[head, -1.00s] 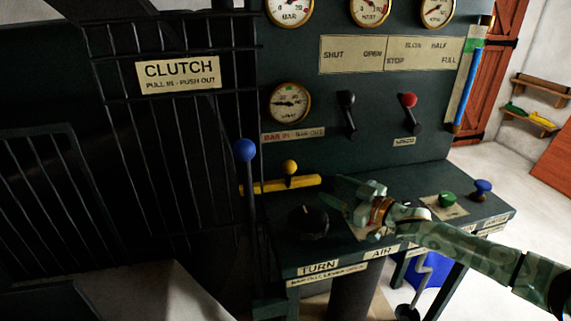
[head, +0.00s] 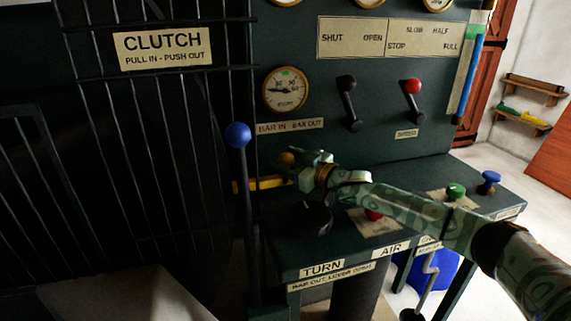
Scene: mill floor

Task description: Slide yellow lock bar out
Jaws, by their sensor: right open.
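The yellow lock bar (head: 262,184) lies level across the panel face, below the BAR IN / BAR OUT label (head: 290,126). Its left end shows beside the blue-knobbed lever. I cannot tell whether the fingers touch the knob. My left gripper is out of view.
A blue-knobbed clutch lever (head: 238,136) stands left of the bar. A black dial knob (head: 317,216) sits under my right wrist, with a red button (head: 374,214) partly behind my forearm. Green (head: 455,191) and blue knobs (head: 491,177) stand at the desk's right.

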